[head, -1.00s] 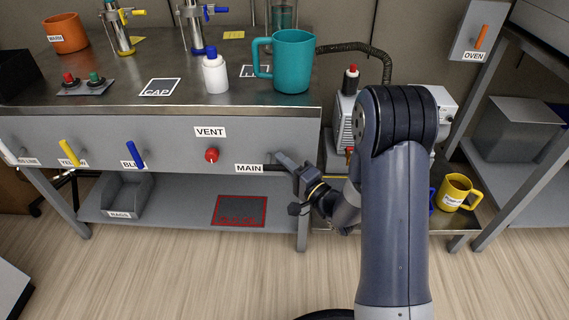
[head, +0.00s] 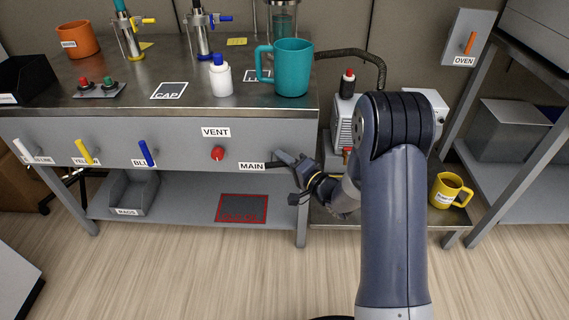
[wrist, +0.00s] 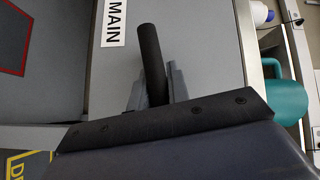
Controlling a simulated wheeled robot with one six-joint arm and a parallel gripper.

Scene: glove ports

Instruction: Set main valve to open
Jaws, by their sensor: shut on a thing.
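The main valve handle is a black bar on the grey front panel, just right of the MAIN label (head: 252,166). In the wrist view the black handle (wrist: 151,55) stands out between the two grey fingers of my gripper (wrist: 157,88). In the head view, my gripper (head: 286,159) is at the right end of the panel, shut on the handle. Only the handle's left end shows there, lying about level and pointing at the label; its pivot is hidden.
A red VENT knob (head: 217,153) is left of the handle. Blue (head: 147,153), yellow (head: 83,152) and white (head: 27,150) handles are further left. A teal mug (head: 292,68) stands above near the bench edge. A yellow mug (head: 449,190) sits on the lower right shelf.

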